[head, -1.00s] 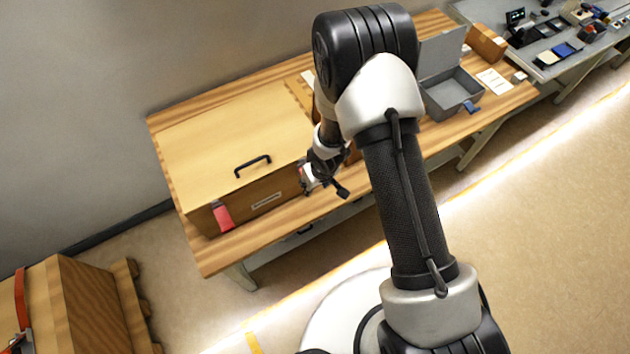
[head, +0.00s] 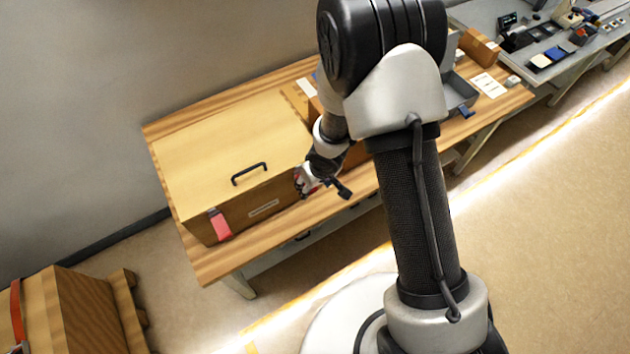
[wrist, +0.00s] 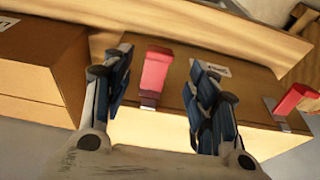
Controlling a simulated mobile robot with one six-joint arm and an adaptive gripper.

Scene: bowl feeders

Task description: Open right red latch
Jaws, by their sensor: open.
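The wooden box (head: 235,145) with a black handle sits on the workbench. Its right red latch (wrist: 155,75) lies between my gripper's two fingers in the wrist view, which shows the box upside down. In the head view this latch is mostly hidden behind my gripper (head: 322,187). My gripper (wrist: 158,95) is open, with a finger on either side of the latch; I cannot tell whether either finger touches it. The left red latch (head: 220,226) is on the same front face, and it also shows in the wrist view (wrist: 295,100).
A white label (head: 264,208) is between the latches. Another brown box (wrist: 45,65) stands beside the wooden box. A grey open bin (head: 460,92) is farther right on the workbench (head: 215,268). A wooden crate (head: 75,310) stands on the floor at lower left.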

